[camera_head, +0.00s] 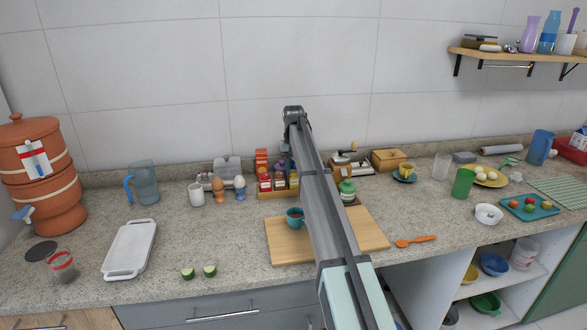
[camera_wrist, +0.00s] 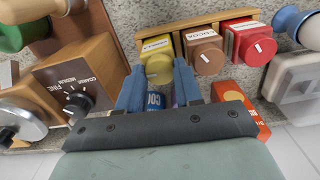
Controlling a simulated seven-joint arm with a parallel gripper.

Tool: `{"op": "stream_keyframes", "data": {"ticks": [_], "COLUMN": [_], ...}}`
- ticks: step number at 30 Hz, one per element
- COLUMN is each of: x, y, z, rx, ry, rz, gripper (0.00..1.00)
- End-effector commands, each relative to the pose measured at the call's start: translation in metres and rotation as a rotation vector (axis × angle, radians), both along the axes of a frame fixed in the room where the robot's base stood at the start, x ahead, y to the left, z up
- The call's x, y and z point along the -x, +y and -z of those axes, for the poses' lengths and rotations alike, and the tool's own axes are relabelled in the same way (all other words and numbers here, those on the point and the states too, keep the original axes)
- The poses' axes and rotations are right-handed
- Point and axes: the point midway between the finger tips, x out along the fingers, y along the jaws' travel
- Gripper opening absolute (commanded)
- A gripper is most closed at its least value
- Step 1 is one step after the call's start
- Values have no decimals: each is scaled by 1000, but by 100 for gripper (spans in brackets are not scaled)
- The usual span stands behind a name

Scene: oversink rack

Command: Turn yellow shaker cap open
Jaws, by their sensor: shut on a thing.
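The yellow shaker (camera_wrist: 156,47) stands in a wooden rack in the wrist view, its round yellow cap (camera_wrist: 159,70) facing me. My gripper (camera_wrist: 160,74) has its blue fingers on both sides of this cap and is shut on it. The cap's pointer mark is not clear, so I cannot tell how far it is turned. In the head view the yellow shaker (camera_head: 294,178) is at the right of the rack, partly behind my arm, and my fingers are hidden.
A brown cocoa shaker (camera_wrist: 205,52) and a red shaker (camera_wrist: 250,44) stand beside the yellow one. A wooden grinder (camera_wrist: 78,78) is close on the left in the wrist view. A teal cup (camera_head: 295,215) sits on the cutting board (camera_head: 285,245). Bare counter lies around the cucumber pieces (camera_head: 198,272).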

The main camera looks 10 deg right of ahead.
Motion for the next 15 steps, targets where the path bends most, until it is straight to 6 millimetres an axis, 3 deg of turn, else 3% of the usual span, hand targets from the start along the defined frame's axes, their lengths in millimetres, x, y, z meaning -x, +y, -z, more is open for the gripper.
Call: {"op": "stream_keyframes", "data": {"ticks": [15], "x": [0], "y": [0], "z": [0], "rx": [0], "ry": [0], "rz": [-193], "gripper": [4]}}
